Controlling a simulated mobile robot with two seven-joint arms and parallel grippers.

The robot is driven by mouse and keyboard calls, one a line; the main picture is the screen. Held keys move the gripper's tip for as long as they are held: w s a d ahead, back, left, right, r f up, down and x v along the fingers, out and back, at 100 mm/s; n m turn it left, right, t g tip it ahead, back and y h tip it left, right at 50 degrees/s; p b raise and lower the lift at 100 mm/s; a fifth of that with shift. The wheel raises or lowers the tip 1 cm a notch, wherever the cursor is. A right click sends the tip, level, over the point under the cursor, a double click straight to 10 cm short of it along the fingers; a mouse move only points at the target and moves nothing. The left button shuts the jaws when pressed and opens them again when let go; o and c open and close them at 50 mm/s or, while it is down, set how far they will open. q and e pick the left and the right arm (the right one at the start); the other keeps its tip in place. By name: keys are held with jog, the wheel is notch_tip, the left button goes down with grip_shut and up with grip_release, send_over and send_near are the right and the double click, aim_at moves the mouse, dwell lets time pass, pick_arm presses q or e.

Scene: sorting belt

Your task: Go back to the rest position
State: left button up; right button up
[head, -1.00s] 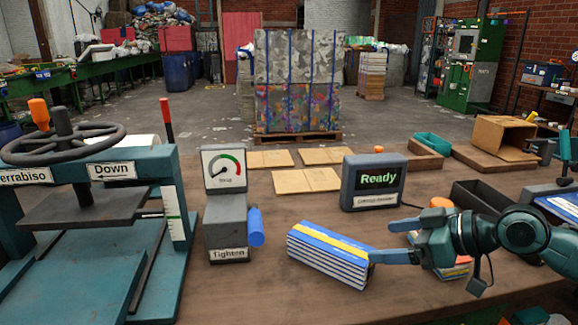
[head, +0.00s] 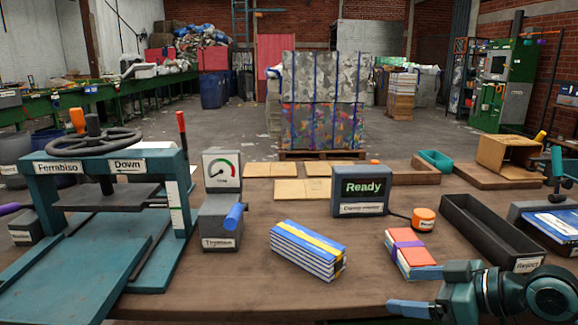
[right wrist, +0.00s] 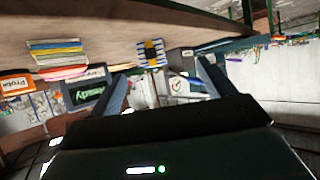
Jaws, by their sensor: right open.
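My right gripper (head: 398,289) is open and empty at the lower right of the head view, over the table's front edge. Its two fingers also show in the right wrist view (right wrist: 160,78), with nothing between them. A blue-and-white striped bundle with a yellow band (head: 308,250) lies on the table, left of the gripper and apart from it. A red-and-white bundle with a purple band (head: 409,252) lies just beyond the gripper. My left gripper is not in view.
A teal press (head: 100,200) stands at left, beside a grey gauge unit (head: 220,222) with a blue handle. An orange puck (head: 424,218) and a long black tray (head: 490,235) are at right. The wooden table (head: 240,285) is bare in front.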

jog(key=s+a+f+m+t, duration=0.3)
jog(key=s+a+f, duration=0.6)
jog(key=a+f, duration=0.2)
jog(key=s+d+f+m+t+h, duration=0.25)
jog(key=s+d+m+h, duration=0.2)
jog(key=s, duration=0.45)
pick_arm(q)
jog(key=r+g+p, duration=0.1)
jog(key=p, duration=0.5)
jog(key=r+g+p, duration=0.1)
jog(key=p, duration=0.5)
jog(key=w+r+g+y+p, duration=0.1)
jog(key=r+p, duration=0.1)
jog(key=p, duration=0.4)
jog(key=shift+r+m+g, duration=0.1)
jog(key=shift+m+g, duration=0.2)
pick_arm(e)
jog(key=r+g, duration=0.1)
jog(key=r+g+h, duration=0.1)
jog(key=r, duration=0.1)
jog(key=r+n+g, duration=0.1)
jog(key=shift+w+a+r+h, duration=0.2)
jog(key=shift+w+a+h, duration=0.05)
jog(key=shift+w+a, duration=0.15)
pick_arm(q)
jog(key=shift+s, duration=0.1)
pick_arm(e)
jog(key=shift+f, duration=0.1)
